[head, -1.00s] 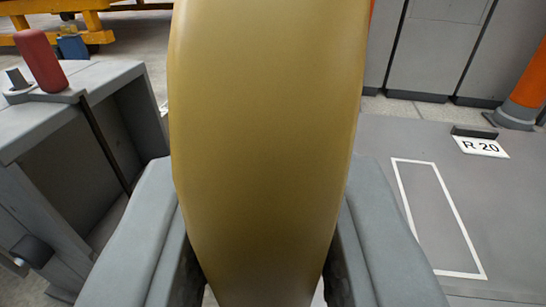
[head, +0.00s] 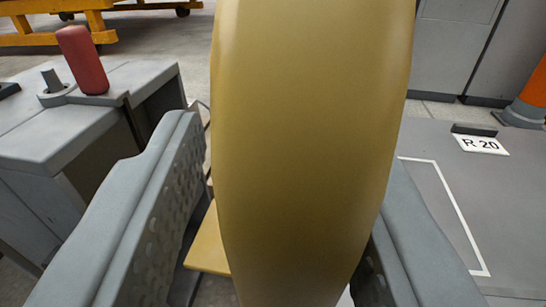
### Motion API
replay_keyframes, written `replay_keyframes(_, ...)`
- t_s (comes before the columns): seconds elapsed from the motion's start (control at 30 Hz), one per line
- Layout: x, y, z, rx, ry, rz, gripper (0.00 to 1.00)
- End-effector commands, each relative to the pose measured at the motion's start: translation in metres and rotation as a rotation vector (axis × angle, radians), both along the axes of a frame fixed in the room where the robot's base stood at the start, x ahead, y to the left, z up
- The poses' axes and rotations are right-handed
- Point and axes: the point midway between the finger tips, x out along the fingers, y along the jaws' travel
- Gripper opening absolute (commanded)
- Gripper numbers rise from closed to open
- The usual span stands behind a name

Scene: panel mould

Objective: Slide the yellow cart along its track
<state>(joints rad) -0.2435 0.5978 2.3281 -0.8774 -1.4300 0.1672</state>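My gripper (head: 285,265) shows two grey fingers from the bottom of the head view, spread wide apart. The left finger's dimpled inner face shows, with a gap beside it. A large smooth mustard-yellow body (head: 312,130) stands very close to the camera between the fingers and overlaps the right one. I cannot tell whether it touches the right finger or whether it belongs to the cart. A flat yellow piece (head: 208,245) shows low in the gap, mostly hidden; it may be part of the cart. No track is clearly visible.
A grey bench (head: 75,120) with a red upright handle (head: 82,60) stands at left. A grey plate with a white outline and an "R 20" label (head: 482,144) lies at right. An orange-yellow wheeled frame (head: 95,20) is far left.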

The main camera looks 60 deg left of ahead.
Motion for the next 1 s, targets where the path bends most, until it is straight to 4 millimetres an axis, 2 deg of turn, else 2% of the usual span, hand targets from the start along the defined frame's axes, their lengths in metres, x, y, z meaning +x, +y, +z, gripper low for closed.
replay_keyframes(0.33,0.002,-0.001,0.000,0.000,-0.001,-0.003,0.45)
replay_keyframes(0.47,-0.001,-0.009,0.001,0.000,-0.001,-0.004,0.45)
replay_keyframes(1.0,-0.044,-0.093,0.000,0.000,0.000,-0.006,0.45)
